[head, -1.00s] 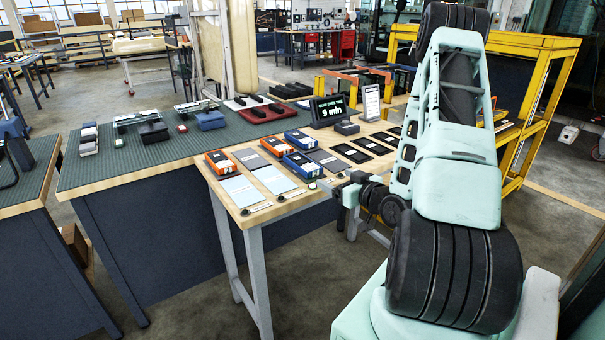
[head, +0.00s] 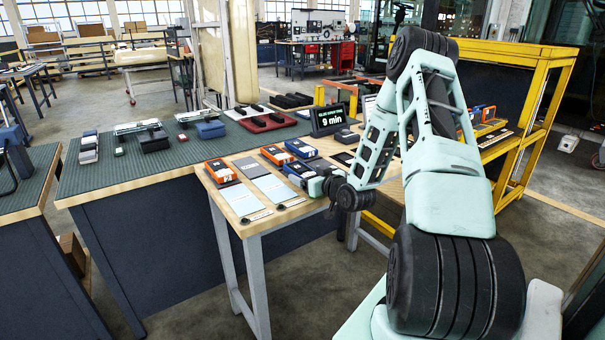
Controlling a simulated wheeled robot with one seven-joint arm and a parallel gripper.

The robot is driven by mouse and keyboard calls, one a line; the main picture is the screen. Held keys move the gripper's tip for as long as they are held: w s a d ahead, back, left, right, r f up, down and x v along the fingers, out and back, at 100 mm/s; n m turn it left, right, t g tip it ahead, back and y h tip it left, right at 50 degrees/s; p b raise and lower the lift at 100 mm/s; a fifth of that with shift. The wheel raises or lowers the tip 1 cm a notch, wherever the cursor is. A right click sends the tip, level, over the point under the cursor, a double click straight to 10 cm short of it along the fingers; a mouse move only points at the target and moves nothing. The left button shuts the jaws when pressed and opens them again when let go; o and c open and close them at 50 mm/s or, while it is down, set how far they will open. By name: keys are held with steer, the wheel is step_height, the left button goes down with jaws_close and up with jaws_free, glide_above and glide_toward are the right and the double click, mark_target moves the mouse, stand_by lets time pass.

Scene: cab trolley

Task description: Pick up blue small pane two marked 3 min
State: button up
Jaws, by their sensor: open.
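Two blue small panes lie on the wooden bench top. One blue pane (head: 301,148) is toward the back, and the nearer blue pane (head: 296,169) is beside my gripper. The writing on their labels is too small to read, so I cannot tell which is marked 3 min. My gripper (head: 312,184) is open, low at the bench's right front, just right of the nearer blue pane and partly covering its near end. I cannot tell whether it touches the pane. The fingers are small and partly hidden by my wrist.
Two orange panes (head: 220,169) (head: 274,154) lie among grey and pale plates (head: 242,199) on the bench. A black display (head: 329,118) reading "9 min" stands behind. A yellow trolley (head: 541,98) stands at right with orange units. My arm hides the bench's right part.

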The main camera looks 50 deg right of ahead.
steer(key=shift+w+d+f, duration=0.1)
steer(key=shift+w, duration=0.4)
steer(key=c, duration=1.3)
